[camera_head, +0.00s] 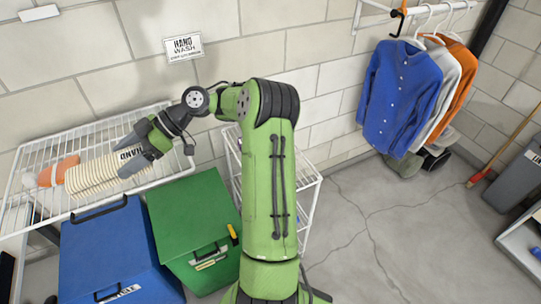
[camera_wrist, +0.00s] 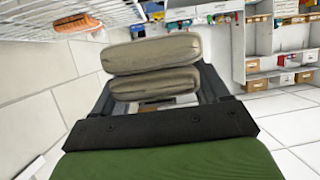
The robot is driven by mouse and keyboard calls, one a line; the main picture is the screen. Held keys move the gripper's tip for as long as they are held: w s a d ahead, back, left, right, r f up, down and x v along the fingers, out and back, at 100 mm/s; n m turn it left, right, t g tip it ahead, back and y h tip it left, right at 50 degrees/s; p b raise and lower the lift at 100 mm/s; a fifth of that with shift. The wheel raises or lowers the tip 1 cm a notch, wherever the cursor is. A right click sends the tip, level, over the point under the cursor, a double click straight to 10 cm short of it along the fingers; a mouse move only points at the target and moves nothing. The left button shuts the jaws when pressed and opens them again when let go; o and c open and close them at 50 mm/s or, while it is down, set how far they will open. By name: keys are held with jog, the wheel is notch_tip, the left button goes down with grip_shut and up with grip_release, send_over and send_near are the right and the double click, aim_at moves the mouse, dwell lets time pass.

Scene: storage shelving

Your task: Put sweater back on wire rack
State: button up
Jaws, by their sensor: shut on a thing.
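The sweater (camera_head: 95,173) is cream, ribbed and folded into a thick bundle. In the head view it is at the wire rack (camera_head: 38,216) on the left, over or on its wire surface; I cannot tell if it touches the wires. My gripper (camera_head: 134,158) is at its right end, shut on it. In the wrist view the sweater (camera_wrist: 155,52) shows as two stacked tan folds between the dark jaws. The wire rack (camera_wrist: 20,32) is at upper left there. My gripper hides part of the sweater.
An orange-and-white item (camera_head: 50,171) lies on the rack beside the sweater's left end. A blue bin (camera_head: 108,250) and a green bin (camera_head: 190,215) stand below the rack's front. The wall is close behind. Shirts (camera_head: 400,95) hang at right; floor there is open.

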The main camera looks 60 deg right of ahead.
jog(key=s+a+f, duration=0.2)
jog(key=a+f, duration=0.4)
jog(key=f, duration=0.2)
jog(key=s+a+f, duration=0.2)
jog(key=a+f, duration=0.5)
jog(key=f, duration=0.1)
jog(key=shift+s+f, duration=0.25)
jog(key=shift+f, duration=0.15)
jog(key=shift+d+r, duration=0.1)
